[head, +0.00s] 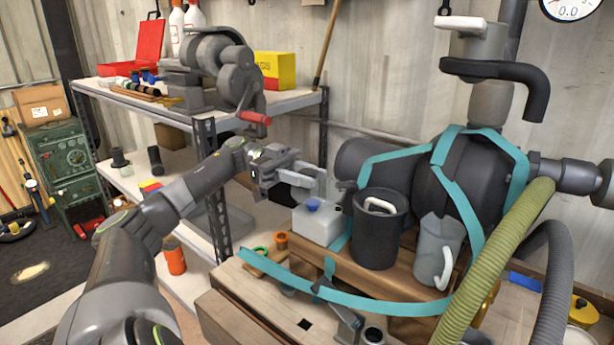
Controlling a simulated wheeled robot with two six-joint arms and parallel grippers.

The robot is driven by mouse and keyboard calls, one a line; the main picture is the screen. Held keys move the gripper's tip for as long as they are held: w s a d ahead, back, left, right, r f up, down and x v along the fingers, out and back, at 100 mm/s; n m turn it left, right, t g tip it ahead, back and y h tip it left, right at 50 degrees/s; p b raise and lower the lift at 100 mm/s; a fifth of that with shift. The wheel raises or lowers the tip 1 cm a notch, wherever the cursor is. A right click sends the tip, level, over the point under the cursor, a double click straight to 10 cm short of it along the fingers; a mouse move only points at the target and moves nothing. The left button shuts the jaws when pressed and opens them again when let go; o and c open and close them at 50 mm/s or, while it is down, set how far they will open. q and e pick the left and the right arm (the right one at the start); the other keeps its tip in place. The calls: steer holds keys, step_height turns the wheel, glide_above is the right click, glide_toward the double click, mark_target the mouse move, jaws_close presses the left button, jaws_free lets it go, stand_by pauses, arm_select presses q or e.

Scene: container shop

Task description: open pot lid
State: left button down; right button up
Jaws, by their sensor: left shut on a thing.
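A dark cylindrical pot (376,236) stands on the wooden workbench right of centre. Its top is open, and a white curved handle (381,205) shows inside its rim. My left gripper (316,181) is up and to the left of the pot, apart from it, above the white jug. It is shut on a dark thing (284,194) that looks like the pot lid; the gripper partly hides it. My right gripper is not in view.
A white jug with a blue cap (318,221) and a grey pitcher (437,250) flank the pot. Teal straps (390,303) cross the bench (256,303). A green hose (494,262) runs at the right. A metal shelf (290,103) stands behind my left arm.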

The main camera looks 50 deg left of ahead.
arm_select(q)
steer(key=c, duration=1.1)
jaws_free()
step_height(320, 180, up, 9)
steer(key=shift+r, duration=0.5)
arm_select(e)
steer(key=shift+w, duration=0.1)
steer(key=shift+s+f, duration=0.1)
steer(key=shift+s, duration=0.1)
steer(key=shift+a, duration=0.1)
